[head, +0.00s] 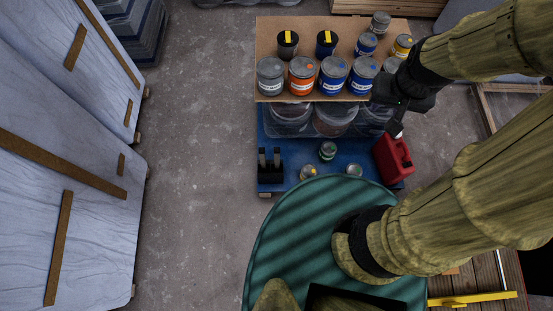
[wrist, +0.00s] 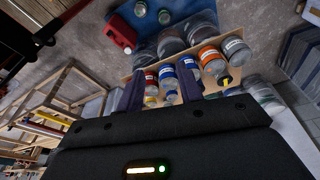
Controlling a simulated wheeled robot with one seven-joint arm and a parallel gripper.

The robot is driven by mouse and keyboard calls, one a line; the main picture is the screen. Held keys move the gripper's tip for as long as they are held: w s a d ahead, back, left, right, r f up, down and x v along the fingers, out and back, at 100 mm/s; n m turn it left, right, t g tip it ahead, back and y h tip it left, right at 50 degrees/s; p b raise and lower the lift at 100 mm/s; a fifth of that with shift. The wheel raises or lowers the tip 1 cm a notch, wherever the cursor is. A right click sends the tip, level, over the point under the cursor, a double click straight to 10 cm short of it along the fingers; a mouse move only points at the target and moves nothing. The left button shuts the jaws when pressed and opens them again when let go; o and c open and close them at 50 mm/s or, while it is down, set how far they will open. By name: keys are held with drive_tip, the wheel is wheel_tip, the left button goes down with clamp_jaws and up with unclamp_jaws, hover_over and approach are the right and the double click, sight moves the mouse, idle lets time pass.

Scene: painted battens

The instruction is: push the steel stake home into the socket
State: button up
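My gripper (head: 392,92) is at the right front corner of the cardboard-topped load of cans in the head view. In the wrist view its two dark fingers (wrist: 160,86) stand apart, with cans visible beyond the gap and nothing clearly held. A black block with two short upright posts (head: 270,166) stands at the left front corner of the blue platform (head: 294,178), well left of my gripper. I cannot tell whether it is the socket. I cannot pick out the steel stake for certain in either view.
Several paint cans, including an orange-labelled can (head: 301,75), stand on the cardboard sheet (head: 268,40). A red jerrycan (head: 393,158) stands at the platform's right edge. White panels (head: 75,220) lean at left. Bare floor (head: 205,120) lies between them and the platform.

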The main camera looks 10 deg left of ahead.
drive_tip(key=shift+o, duration=1.3)
drive_tip(key=n+g+b, duration=0.3)
drive_tip(key=b, duration=1.9)
hover_over(276, 149)
wheel_tip(276, 149, down, 41)
drive_tip(key=shift+w+f+p, duration=0.1)
drive_tip(key=shift+p, duration=0.2)
wheel_tip(276, 149, down, 12)
drive_tip(key=shift+f+b, duration=0.15)
drive_tip(key=shift+b, duration=1.1)
